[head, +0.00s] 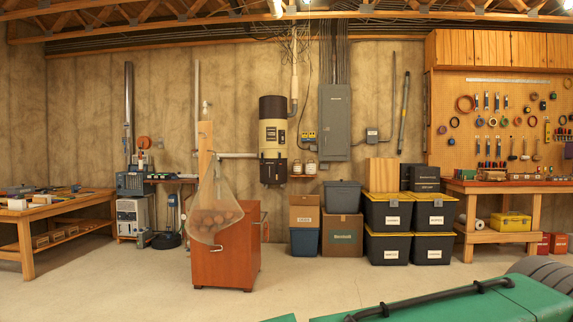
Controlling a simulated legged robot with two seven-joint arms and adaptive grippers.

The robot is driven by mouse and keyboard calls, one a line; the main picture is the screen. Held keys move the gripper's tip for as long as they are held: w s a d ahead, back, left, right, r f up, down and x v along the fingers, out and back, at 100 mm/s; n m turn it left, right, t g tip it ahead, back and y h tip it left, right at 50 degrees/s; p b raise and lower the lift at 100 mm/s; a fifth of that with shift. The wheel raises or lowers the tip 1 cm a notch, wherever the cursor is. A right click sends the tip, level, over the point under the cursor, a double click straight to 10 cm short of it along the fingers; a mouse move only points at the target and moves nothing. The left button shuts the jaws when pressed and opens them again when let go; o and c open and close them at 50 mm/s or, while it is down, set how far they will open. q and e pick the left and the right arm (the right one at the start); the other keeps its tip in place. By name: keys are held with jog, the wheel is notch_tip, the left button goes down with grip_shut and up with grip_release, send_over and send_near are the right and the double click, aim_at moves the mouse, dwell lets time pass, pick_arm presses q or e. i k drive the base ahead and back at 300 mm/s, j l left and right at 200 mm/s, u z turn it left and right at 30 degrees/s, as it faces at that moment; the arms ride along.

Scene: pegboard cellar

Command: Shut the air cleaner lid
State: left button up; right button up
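I cannot pick out an air cleaner or its lid with certainty. A black and cream cylinder (273,140) hangs on the back wall above a small shelf, and I cannot tell whether it is the air cleaner. A grey machine (132,215) stands on the floor at the left, too small to make out a lid. Neither of my grippers is in view.
A green body with a black handle (430,301) and a dark tyre (545,272) fills the lower right. An orange-brown cabinet (222,262) stands mid-floor. Black-and-yellow bins (388,248) line the wall. Workbenches stand left (60,210) and right (510,187). Front-left floor is clear.

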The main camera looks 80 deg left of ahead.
aim_at(131, 167)
jog(key=j+u, duration=0.25)
jog(key=u, duration=0.25)
jog(key=k+j+u, duration=0.1)
jog(key=j+u, duration=0.5)
jog(key=u, duration=0.35)
jog(key=i+j+u, duration=0.1)
jog(key=j+u, duration=0.15)
jog(key=u, duration=0.25)
jog(key=i+j+u, duration=0.25)
jog(key=j+u, duration=0.2)
jog(key=i+j+u, duration=0.65)
jog(key=u, duration=0.2)
jog(key=i+j+u, duration=0.2)
jog(key=i+u, duration=0.4)
jog(key=i, duration=4.65)
